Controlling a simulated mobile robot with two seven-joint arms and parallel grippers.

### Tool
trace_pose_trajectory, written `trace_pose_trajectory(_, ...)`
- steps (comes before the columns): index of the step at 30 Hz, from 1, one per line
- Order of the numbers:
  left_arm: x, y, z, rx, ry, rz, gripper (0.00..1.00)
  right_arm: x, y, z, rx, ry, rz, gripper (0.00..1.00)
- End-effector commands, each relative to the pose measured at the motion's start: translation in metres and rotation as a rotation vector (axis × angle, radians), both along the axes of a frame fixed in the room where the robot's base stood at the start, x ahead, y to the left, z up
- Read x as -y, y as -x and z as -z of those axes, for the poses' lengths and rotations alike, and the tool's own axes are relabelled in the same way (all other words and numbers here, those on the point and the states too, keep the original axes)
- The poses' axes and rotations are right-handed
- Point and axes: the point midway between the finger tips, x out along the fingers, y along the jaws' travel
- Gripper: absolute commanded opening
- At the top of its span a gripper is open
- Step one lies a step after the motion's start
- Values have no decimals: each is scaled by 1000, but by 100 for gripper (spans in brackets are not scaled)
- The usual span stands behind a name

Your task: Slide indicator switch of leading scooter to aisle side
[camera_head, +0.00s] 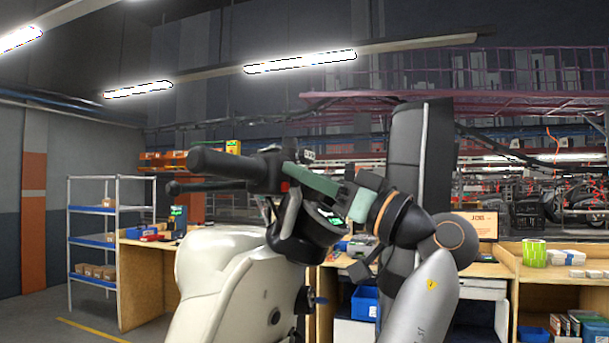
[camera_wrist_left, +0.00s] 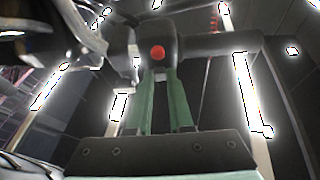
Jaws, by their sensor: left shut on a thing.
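The leading scooter (camera_head: 215,262) has a cream body and stands in the middle of the head view. Its handlebar has a black grip (camera_head: 215,163), a brake lever (camera_head: 195,187) and a dark switch housing (camera_head: 268,168). My left gripper (camera_head: 290,171) reaches the housing from the right with green fingers. In the left wrist view, its fingertips (camera_wrist_left: 158,76) are close together on the housing, just below a red button (camera_wrist_left: 157,53). They are shut on a small part, the indicator switch, which the fingertips hide. Which way it is set cannot be seen. My right gripper is out of view.
The scooter's round instrument (camera_head: 325,218) sits close under the fingers. A dark upright panel (camera_head: 420,150) stands behind my wrist. A shelf rack (camera_head: 112,235) and a workbench (camera_head: 140,283) stand at left; another bench (camera_head: 545,268) with green rolls (camera_head: 534,252) is at right.

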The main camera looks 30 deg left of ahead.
Motion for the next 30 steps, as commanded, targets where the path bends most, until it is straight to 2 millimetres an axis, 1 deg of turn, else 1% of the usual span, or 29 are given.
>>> trace_pose_trajectory(19, 0, 0, 0, 0, 0, 0, 0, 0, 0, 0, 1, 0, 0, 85)
trace_pose_trajectory(24, 0, 6, 0, 2, 1, 0, 0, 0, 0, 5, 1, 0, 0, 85)
trace_pose_trajectory(30, 0, 8, -1, 3, 3, -3, 0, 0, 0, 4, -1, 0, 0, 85)
